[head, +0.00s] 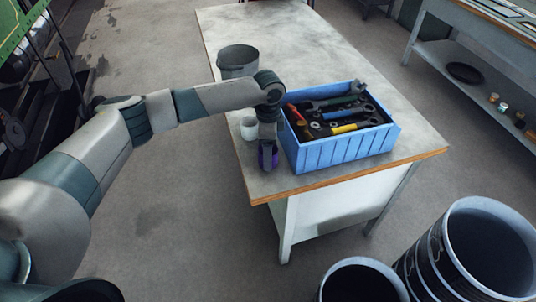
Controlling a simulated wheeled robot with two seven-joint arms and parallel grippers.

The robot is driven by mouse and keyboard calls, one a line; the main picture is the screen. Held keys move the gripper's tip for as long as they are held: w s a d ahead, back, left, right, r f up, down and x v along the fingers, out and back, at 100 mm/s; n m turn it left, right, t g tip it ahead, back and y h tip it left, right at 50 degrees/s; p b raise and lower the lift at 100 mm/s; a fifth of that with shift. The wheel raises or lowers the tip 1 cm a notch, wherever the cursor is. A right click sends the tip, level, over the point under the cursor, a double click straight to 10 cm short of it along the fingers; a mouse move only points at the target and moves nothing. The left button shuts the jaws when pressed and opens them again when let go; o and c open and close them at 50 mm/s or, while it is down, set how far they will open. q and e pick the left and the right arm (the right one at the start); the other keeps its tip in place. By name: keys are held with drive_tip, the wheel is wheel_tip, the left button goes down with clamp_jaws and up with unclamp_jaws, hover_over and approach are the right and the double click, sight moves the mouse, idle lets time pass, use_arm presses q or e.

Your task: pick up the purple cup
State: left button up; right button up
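The purple cup (274,158) stands near the front left edge of the table (275,182), close beside the blue crate. My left gripper (267,150) points down at the cup from above, with its fingers at the cup and hiding part of it. Whether the fingers are closed on the cup or only around it is too small to tell. The cup appears to be at table height. My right gripper is not in view.
The blue crate (345,150) of tools stands right of the cup. A white cup (248,131) and a grey metal pot (238,66) stand behind it. Dark bins (425,262) stand on the floor at lower right. The table's far part is clear.

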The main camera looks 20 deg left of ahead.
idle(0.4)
use_arm(q)
drive_tip(key=c, duration=1.2)
drive_tip(key=shift+o, duration=0.2)
drive_tip(key=shift+w+r+b, duration=0.1)
drive_tip(key=shift+r+b, duration=0.2)
drive_tip(key=shift+r, duration=0.25)
wheel_tip(320, 180, up, 9)
drive_tip(key=b, duration=0.2)
